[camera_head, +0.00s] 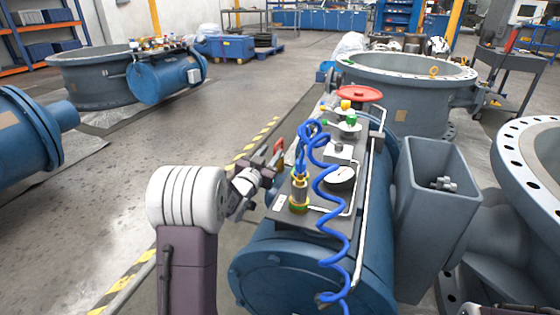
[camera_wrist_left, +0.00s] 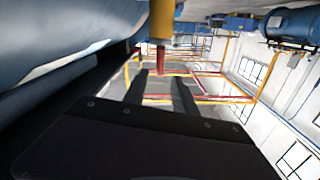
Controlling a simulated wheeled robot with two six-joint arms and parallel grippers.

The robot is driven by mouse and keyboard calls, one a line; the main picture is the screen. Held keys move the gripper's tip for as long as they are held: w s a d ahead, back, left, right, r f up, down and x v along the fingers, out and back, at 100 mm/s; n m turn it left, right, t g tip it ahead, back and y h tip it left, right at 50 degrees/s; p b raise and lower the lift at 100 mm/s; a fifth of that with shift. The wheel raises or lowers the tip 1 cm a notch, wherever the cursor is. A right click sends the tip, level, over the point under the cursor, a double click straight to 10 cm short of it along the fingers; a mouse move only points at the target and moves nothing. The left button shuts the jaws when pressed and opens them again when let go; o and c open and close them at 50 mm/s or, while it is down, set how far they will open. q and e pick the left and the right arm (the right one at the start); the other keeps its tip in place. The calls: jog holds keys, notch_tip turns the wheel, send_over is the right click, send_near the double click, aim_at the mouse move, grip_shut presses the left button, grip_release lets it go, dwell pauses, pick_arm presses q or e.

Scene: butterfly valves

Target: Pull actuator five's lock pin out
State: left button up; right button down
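The blue actuator (camera_head: 300,265) lies in the middle of the head view, with a dark panel on top carrying fittings. My left gripper (camera_head: 270,163) is at the panel's left edge, beside a small red part (camera_head: 279,147). In the left wrist view a yellow fitting (camera_wrist_left: 162,20) ends in a red pin-like tip (camera_wrist_left: 160,58). The two fingers of my left gripper (camera_wrist_left: 162,78) stand apart there, with the red tip at the gap between them. I cannot tell whether they touch it. No number on the actuator is legible. My right gripper is not seen.
A coiled blue hose (camera_head: 322,185), a gauge (camera_head: 340,176), a brass fitting (camera_head: 299,194) and a red handwheel (camera_head: 360,93) crowd the actuator's top. A grey open box (camera_head: 433,215) stands to its right.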

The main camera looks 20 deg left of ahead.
aim_at(281, 138)
pick_arm(q)
jog(key=w+p, duration=0.4)
jog(key=w+r+p, duration=0.1)
jog(key=w+p, duration=0.1)
jog(key=p, duration=0.1)
jog(key=shift+w+a, duration=0.15)
jog(key=shift+w, duration=0.1)
jog(key=shift+w+f, duration=0.4)
jog(key=shift+w, duration=0.15)
jog(key=shift+w+a, duration=0.1)
jog(key=shift+w, duration=0.6)
grip_shut()
jog(key=shift+r, duration=0.1)
